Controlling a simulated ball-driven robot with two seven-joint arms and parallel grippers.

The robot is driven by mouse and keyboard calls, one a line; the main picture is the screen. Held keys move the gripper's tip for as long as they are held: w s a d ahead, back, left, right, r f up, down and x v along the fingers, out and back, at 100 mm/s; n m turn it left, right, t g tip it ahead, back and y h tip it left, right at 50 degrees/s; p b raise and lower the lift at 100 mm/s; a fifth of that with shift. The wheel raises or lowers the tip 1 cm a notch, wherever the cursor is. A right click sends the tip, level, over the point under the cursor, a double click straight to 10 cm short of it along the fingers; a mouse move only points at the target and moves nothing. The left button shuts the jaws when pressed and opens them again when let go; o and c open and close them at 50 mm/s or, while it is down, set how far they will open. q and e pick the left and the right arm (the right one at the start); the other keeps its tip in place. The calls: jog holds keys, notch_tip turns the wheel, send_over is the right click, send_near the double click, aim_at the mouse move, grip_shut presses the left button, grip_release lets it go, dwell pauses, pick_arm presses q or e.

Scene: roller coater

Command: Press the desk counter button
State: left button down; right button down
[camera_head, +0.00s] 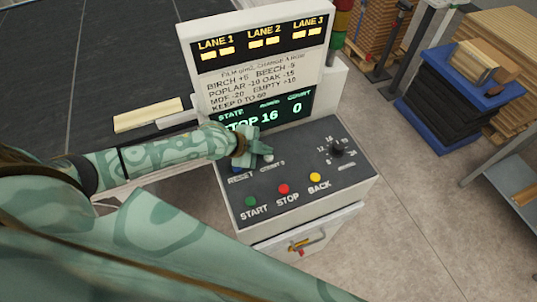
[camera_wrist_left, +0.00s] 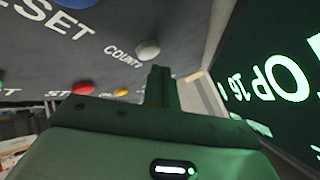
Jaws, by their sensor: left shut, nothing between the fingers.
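The control desk (camera_head: 300,170) has a dark sloped top with several buttons. The pale grey counter button (camera_wrist_left: 148,50), labelled COUNT 0, is just beyond my left fingertips in the left wrist view. In the head view, a small part of the button (camera_head: 268,158) shows beside my left gripper (camera_head: 264,149), which is shut and empty, low over the desk. I cannot tell if the fingertips (camera_wrist_left: 159,72) touch the button. The desk screen (camera_head: 290,110) reads STOP, 16 and 0. My right gripper is not in view.
Green START (camera_head: 250,201), red STOP (camera_head: 284,188) and yellow BACK (camera_head: 315,177) buttons line the desk's front. A black knob (camera_head: 337,148) sits at the right. My left gripper mostly covers the blue RESET button, which shows in the wrist view (camera_wrist_left: 75,3). The display panel (camera_head: 255,60) rises behind.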

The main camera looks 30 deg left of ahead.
aim_at(265, 158)
pick_arm(q)
notch_tip(265, 158, up, 5)
jog(key=p, duration=0.5)
dwell(0.3)
dwell(0.6)
